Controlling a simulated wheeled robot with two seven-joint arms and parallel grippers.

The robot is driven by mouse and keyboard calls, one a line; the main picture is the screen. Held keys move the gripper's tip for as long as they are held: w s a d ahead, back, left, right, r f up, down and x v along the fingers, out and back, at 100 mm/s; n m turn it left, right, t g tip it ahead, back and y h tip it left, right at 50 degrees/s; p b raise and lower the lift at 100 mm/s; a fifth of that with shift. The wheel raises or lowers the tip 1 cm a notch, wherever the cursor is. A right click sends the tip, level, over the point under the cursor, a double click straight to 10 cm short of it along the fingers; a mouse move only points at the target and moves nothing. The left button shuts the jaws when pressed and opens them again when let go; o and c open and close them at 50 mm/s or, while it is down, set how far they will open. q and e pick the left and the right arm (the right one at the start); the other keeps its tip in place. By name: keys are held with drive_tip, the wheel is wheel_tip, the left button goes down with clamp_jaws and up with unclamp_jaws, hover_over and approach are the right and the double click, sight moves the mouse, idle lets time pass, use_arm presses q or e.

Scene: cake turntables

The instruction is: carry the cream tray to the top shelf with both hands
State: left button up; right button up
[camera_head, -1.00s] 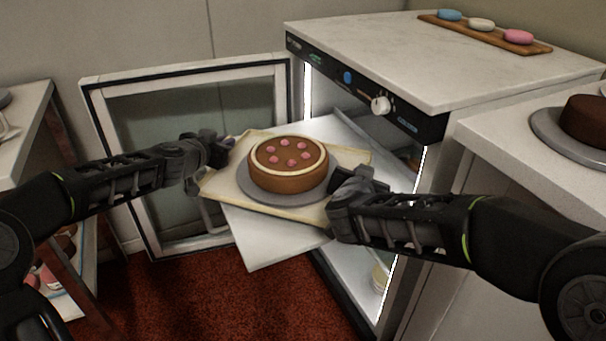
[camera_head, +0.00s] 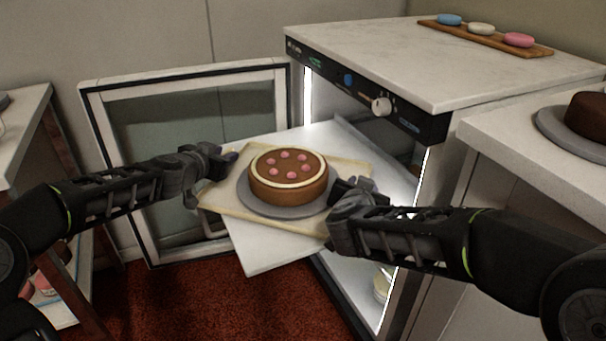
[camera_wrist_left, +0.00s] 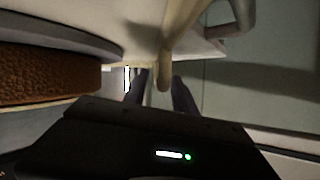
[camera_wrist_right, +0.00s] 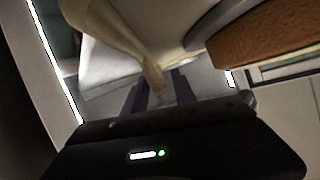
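The cream tray (camera_head: 225,204) carries a round brown cake (camera_head: 288,187) with pink dots on a grey disc. It is over a white shelf (camera_head: 262,255) that sticks out of the open cabinet; I cannot tell whether they touch. My left gripper (camera_head: 228,158) is at the tray's left edge, and in the left wrist view the rim (camera_wrist_left: 172,48) runs between its fingers (camera_wrist_left: 160,88). My right gripper (camera_head: 362,187) is at the right edge, with the rim (camera_wrist_right: 125,45) between its fingers (camera_wrist_right: 158,88). Both look shut on the rim. The fingertips are partly hidden.
The glass door (camera_head: 180,130) stands open on the left. The cabinet's marble top (camera_head: 400,55) holds a board (camera_head: 475,36) with macarons. Another cake (camera_head: 588,117) stands on the right counter. A side rack (camera_head: 30,125) is at far left. A small item (camera_head: 382,284) sits inside the cabinet below.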

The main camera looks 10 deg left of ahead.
use_arm(q)
drive_tip(key=v, duration=0.5)
drive_tip(key=shift+a, duration=0.15)
drive_tip(key=shift+v, duration=1)
use_arm(e)
drive_tip(key=shift+s, duration=0.15)
drive_tip(key=v, duration=1.1)
drive_tip(key=shift+s+r, duration=0.2)
drive_tip(key=shift+s, duration=0.1)
drive_tip(key=shift+a, duration=0.1)
